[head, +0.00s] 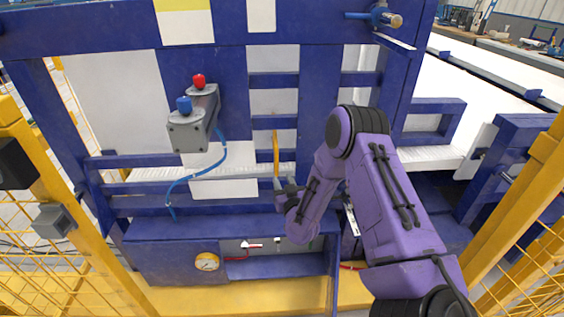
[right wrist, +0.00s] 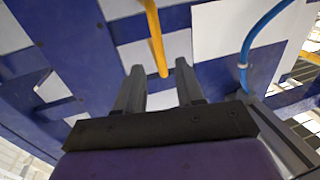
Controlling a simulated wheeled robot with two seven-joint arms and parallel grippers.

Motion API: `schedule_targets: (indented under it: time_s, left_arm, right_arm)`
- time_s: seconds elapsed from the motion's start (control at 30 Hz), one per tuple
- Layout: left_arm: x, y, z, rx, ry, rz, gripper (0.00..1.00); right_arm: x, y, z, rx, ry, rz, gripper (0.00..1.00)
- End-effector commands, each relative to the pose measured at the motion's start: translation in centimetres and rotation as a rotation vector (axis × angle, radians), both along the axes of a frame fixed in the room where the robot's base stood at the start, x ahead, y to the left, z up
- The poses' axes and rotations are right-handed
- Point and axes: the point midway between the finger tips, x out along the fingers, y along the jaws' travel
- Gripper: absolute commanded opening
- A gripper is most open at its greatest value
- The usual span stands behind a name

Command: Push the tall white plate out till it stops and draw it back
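White panels (head: 272,102) show behind the openings of the blue frame in the head view. I cannot tell which of them is the tall white plate. A thin yellow bar (head: 276,152) hangs upright in front of the frame. My right gripper (head: 279,185) is at the bar's lower end. In the right wrist view the two fingers (right wrist: 158,78) are apart, with the lower end of the yellow bar (right wrist: 157,45) showing between and just beyond their tips. Nothing is gripped. Contact with the bar cannot be told. My left gripper is out of view.
A grey box (head: 195,120) with a red and a blue button stands on the frame, a blue hose (head: 205,172) looping below. A gauge (head: 207,262) sits in the lower blue trough. Yellow fence posts (head: 520,215) stand at both sides. White rollers or panels lie at right.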

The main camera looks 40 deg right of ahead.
Motion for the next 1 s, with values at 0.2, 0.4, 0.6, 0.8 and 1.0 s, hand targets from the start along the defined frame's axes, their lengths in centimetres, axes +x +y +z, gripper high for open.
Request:
schedule_targets:
  time_s: [0.2,0.4,0.6,0.8,1.0]
  left_arm:
    - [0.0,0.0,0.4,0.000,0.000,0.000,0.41]
    - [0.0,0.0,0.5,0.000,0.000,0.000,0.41]
    - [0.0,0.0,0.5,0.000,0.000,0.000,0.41]
    - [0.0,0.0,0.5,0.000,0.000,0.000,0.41]
    - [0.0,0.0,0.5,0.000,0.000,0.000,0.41]
  right_arm:
    - [3.2,-2.2,0.1,-0.002,-0.001,-0.007,0.38]
    - [6.9,-4.3,0.0,-0.002,0.000,-0.007,0.38]
    - [8.6,-5.2,0.0,0.000,0.001,-0.006,0.38]
    - [8.8,-5.3,0.0,0.000,0.002,-0.005,0.38]
    - [8.8,-5.2,0.0,0.000,0.002,-0.005,0.00]
